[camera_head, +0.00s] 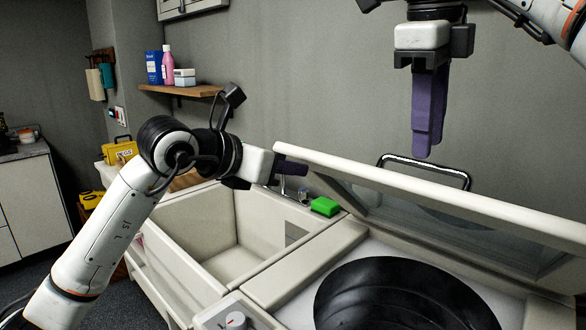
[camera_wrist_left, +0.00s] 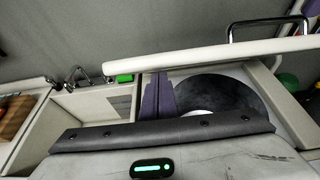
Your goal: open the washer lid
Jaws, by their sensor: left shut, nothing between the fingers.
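The washer lid (camera_head: 430,195) is raised at a slant above the washer (camera_head: 300,265), its front edge lifted and its underside showing. The opening with the black round drum (camera_head: 400,295) is exposed below it. My left gripper (camera_head: 291,167) is shut and empty at the lid's left front corner. In the left wrist view, its purple fingers (camera_wrist_left: 160,95) reach up to the pale lid edge (camera_wrist_left: 210,56); contact cannot be told for sure. My right gripper (camera_head: 428,150) hangs above the lid, fingers pointing down and together, holding nothing visible.
A utility sink (camera_head: 235,245) with a faucet stands left of the washer. A green sponge (camera_head: 325,206) lies on the ledge between them. A wall shelf (camera_head: 185,90) holds bottles and boxes at upper left.

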